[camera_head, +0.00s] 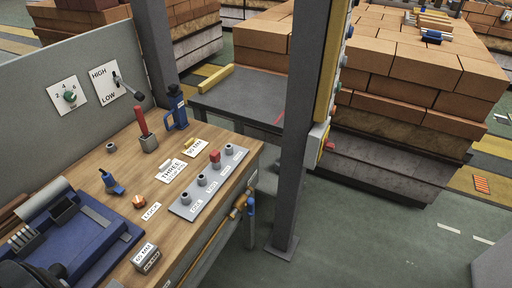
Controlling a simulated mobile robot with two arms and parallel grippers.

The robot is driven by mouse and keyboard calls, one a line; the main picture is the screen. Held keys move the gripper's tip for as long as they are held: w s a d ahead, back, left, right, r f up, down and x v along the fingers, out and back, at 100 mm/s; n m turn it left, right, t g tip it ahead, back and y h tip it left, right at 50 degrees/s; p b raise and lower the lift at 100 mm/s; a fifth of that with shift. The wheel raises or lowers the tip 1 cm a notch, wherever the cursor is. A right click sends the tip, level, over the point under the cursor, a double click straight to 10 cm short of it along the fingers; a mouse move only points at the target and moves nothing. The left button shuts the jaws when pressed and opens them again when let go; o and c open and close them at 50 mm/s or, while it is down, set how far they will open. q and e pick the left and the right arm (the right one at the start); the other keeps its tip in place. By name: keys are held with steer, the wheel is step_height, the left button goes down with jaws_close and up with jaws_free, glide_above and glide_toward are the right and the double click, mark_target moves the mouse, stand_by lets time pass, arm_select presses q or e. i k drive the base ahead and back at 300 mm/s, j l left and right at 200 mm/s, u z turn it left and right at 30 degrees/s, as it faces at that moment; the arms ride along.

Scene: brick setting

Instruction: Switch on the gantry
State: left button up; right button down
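No part marked as a gantry can be read. On the grey panel are a HIGH/LOW lever switch (119,80), its dark handle sticking out to the lower right, and a green knob (70,96) on a plate with numbers. A red-handled lever (143,124) stands upright on a small grey block on the wooden bench (120,215). A grey strip (210,185) bears several round sockets, with a red block on one; its labels are too small to read. A grey post (302,120) with a yellow side (331,60) stands right of the bench. Neither gripper shows.
A blue tool base (75,240) fills the bench's left front. Behind stand a dark table (240,98) and brick stacks (400,70).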

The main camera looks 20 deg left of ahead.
mark_target(331, 146)
steer(key=i+l+u, duration=0.35)
steer(key=l, duration=0.15)
steer(key=i+l, duration=0.1)
steer(key=l, duration=0.75)
steer(key=i+l+u, duration=0.1)
steer(key=l, duration=0.7)
steer(key=i+l, duration=0.1)
steer(key=l, duration=0.75)
steer(key=u, duration=0.05)
